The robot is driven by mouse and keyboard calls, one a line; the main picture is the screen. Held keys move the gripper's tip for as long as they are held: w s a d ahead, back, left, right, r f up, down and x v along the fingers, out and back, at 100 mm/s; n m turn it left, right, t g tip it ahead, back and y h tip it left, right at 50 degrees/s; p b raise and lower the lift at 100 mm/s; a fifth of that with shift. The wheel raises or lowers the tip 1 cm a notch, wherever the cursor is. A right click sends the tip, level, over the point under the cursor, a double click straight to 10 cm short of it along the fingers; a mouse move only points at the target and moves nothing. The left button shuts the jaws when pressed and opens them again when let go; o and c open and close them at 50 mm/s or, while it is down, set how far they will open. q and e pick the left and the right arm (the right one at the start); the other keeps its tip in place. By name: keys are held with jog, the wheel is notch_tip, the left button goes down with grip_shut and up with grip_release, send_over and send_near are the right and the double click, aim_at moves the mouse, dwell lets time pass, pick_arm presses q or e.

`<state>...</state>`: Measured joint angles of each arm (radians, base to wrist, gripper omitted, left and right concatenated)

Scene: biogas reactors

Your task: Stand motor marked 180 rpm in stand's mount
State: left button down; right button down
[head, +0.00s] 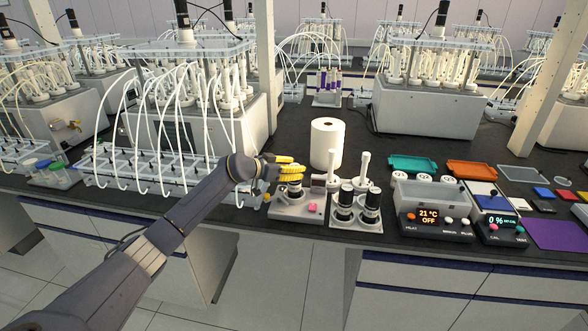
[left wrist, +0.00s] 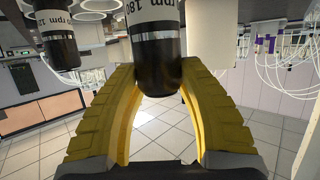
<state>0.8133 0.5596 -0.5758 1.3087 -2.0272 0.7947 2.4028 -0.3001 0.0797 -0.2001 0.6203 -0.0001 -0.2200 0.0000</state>
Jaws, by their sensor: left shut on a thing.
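My left gripper (head: 284,170) reaches in from the left with its yellow fingers over the white stand (head: 290,214). It is shut on the motor marked 180 rpm (left wrist: 154,45), with the fingers around its black end in the left wrist view (left wrist: 160,95). My right gripper is not in view.
Right of the stand, a holder (head: 352,223) carries two more black motors (head: 345,198). A white paper roll (head: 327,143) stands behind. Further right are a bath showing 21 °C (head: 428,217) and a second device (head: 502,224). A tubed bottle rack (head: 150,180) lies left.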

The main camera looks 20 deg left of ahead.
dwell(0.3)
pick_arm(q)
jog(key=c, duration=0.8)
grip_release()
jog(key=shift+f, duration=0.15)
